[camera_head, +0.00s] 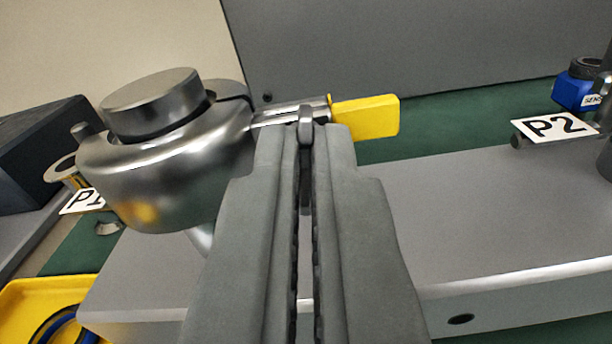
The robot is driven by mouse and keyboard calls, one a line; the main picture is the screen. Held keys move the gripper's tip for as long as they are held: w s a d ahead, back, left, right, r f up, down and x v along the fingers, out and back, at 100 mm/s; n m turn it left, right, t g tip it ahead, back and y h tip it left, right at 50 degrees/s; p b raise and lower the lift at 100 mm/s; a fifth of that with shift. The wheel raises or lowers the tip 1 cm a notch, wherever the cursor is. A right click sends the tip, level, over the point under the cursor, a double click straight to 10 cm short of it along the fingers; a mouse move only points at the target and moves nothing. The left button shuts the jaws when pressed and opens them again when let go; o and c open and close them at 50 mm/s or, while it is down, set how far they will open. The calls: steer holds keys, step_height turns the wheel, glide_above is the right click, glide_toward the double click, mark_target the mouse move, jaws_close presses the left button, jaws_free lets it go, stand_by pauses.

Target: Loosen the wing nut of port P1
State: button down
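The port P1 (165,170) is a shiny round metal body with a flat metal cap (150,100) at the left. Its white P1 label (82,201) is partly hidden behind it. A metal clamp screw runs right from the port to a yellow lever-like piece (368,117). A thin dark-grey upright piece on this screw, which looks like the wing nut (306,114), stands between my fingertips. My gripper (305,140) reaches in from below, its two grey fingers close together on either side of that piece. The fingers hide the nut's lower part.
A white P2 label (555,127) and a blue sensor box (577,92) are at the right. A yellow tray (30,305) with a blue cable lies lower left. A grey beam (460,210) runs below the port; a grey panel (420,45) stands behind.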

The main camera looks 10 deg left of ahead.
steer(key=shift+n, duration=0.6)
steer(key=c, duration=1.6)
jaws_free()
steer(key=shift+c, duration=0.2)
